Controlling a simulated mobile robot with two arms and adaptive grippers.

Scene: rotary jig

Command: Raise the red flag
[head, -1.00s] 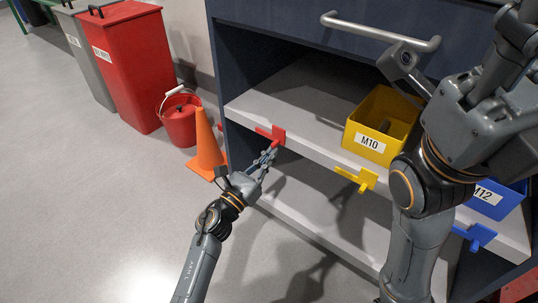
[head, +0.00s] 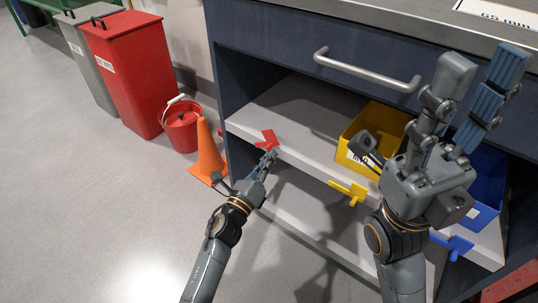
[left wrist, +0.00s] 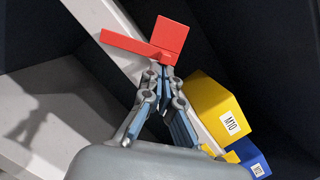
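The red flag (head: 266,139) is on the front edge of the upper shelf, at its left end. In the left wrist view the red flag (left wrist: 170,36) has a long flat bar to the left and a square plate pointing up. My left gripper (head: 270,157) is just below it. In the left wrist view my left gripper (left wrist: 160,75) has its fingertips close together against the flag's lower end; I see nothing clearly clamped between them. My right gripper (head: 487,80) is raised in front of the cabinet at right, fingers apart and empty.
A yellow flag (head: 350,190) and a blue flag (head: 455,245) sit further right along the shelf edge. A yellow bin (head: 376,122) and a blue bin (head: 486,185) stand on the shelf. A drawer handle (head: 366,70) juts out above. An orange cone (head: 207,153) and red bucket (head: 182,126) stand left.

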